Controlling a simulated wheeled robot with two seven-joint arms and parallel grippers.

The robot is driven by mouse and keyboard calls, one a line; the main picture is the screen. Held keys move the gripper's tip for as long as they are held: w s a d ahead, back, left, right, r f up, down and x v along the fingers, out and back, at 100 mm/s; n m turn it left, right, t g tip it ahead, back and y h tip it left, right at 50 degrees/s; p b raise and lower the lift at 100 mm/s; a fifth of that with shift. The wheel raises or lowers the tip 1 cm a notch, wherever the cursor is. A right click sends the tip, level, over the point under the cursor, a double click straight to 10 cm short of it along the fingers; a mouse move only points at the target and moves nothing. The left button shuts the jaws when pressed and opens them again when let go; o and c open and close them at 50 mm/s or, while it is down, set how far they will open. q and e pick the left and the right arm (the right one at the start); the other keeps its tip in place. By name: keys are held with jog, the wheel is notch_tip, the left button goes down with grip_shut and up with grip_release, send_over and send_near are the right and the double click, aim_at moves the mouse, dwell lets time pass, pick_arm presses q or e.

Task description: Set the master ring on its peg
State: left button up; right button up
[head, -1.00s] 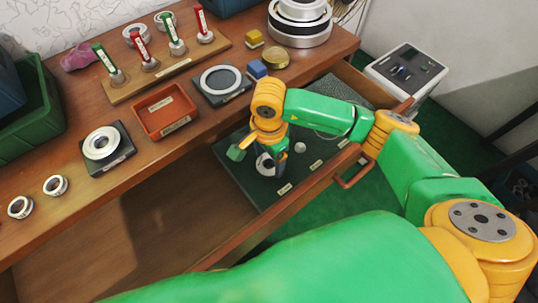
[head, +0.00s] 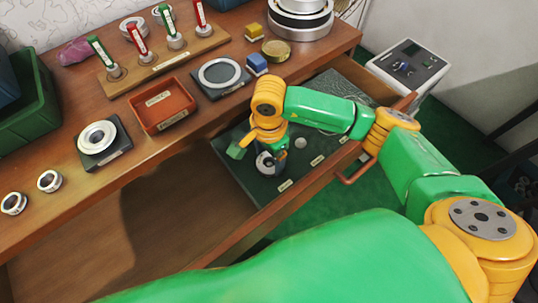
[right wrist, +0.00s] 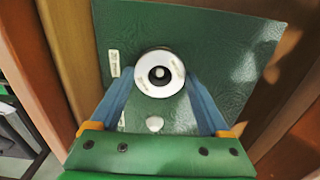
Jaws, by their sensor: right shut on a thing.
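The master ring (right wrist: 142,79) is a white-faced metal ring with a dark bore. In the right wrist view it sits between the two blue fingers of my right gripper (right wrist: 160,78), which is shut on it. A pale round peg top (right wrist: 158,72) shows inside the bore; I cannot tell how far down the ring is. In the head view my right gripper (head: 266,150) points down into the open drawer, and the ring (head: 264,165) shows partly below it. My left gripper is out of view.
The open drawer (head: 290,225) has a green mat (head: 240,175) with labels and another pale peg (head: 300,142). On the bench are a red tray (head: 165,118), two black stands with rings (head: 98,138) (head: 220,73), a gauge rack (head: 165,62) and two small loose rings (head: 50,181) (head: 14,203).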

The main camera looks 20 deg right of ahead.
jog(key=shift+f+b, duration=0.4)
jog(key=shift+f, duration=0.05)
jog(key=o, duration=1.4)
jog(key=shift+r, duration=0.1)
notch_tip(320, 180, up, 7)
jog(key=shift+r, duration=0.1)
